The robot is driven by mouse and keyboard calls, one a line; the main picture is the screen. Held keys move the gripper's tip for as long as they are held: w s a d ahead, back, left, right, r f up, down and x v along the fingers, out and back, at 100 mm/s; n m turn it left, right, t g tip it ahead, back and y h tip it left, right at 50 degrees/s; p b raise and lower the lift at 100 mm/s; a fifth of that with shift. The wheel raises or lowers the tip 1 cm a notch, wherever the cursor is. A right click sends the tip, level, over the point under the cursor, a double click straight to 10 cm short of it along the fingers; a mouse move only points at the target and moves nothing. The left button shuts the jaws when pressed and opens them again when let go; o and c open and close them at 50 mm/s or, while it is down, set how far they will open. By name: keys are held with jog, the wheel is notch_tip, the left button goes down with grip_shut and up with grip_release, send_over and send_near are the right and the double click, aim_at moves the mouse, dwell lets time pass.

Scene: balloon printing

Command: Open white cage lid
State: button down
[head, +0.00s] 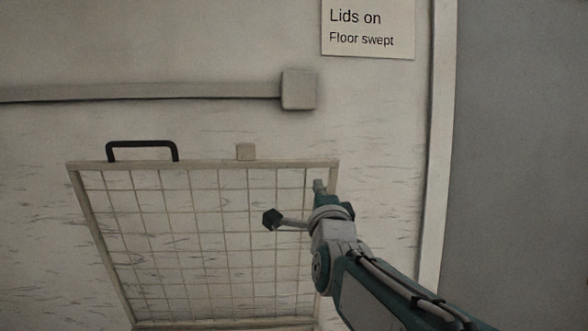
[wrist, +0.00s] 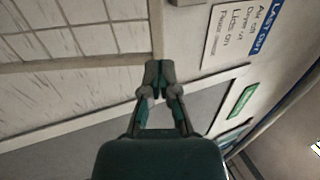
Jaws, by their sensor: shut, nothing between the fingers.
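The white cage lid (head: 205,165), a pale frame with wire mesh, stands raised in front of the wall in the head view. Its black handle (head: 142,145) is on the top edge at the left. The lower part of the lid runs toward the bottom of the picture. My gripper (head: 320,187) is by the lid's upper right corner. In the wrist view my gripper (wrist: 160,70) is shut and empty, with its tips beside the lid's frame (wrist: 80,63). I cannot tell whether it touches the frame. The cage body is not clearly visible.
A conduit with a grey box (head: 299,90) runs along the wall above the lid. A sign (head: 367,28) hangs at the top, and it also shows in the wrist view (wrist: 228,35). A grey door-like panel (head: 520,150) is at the right. A green sign (wrist: 242,101) shows in the wrist view.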

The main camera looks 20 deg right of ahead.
aim_at(313, 163)
jog(key=x, duration=0.7)
jog(key=shift+d, duration=0.3)
jog(key=shift+w+a+r, duration=0.2)
jog(key=shift+w, duration=0.4)
jog(key=shift+d, duration=0.25)
